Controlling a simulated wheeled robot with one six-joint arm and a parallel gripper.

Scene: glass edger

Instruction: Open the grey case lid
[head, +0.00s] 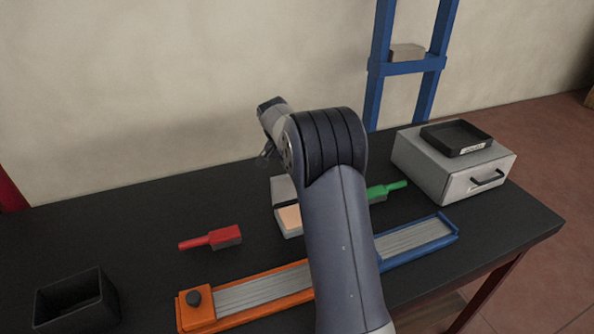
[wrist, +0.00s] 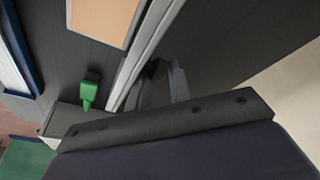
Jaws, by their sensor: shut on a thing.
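The grey case (head: 292,232) sits on the dark table behind my arm, which hides part of it. Its tan inside (head: 288,217) shows, and the grey lid (head: 283,188) stands raised at its back side. In the wrist view the lid (wrist: 148,42) appears nearly edge-on as a pale strip beside the tan inside (wrist: 103,18). My gripper (wrist: 163,82) is at the lid's edge, shut on it; the exact contact is partly hidden. In the head view the fingers (head: 268,152) show faintly above the lid.
A red-handled tool (head: 222,238) lies left of the case and a green-handled one (head: 385,191) right. An orange and blue rail (head: 265,292) lies in front. A grey drawer box (head: 430,170) with a black tray (head: 457,137) stands right; a black bin (head: 75,302) stands front left.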

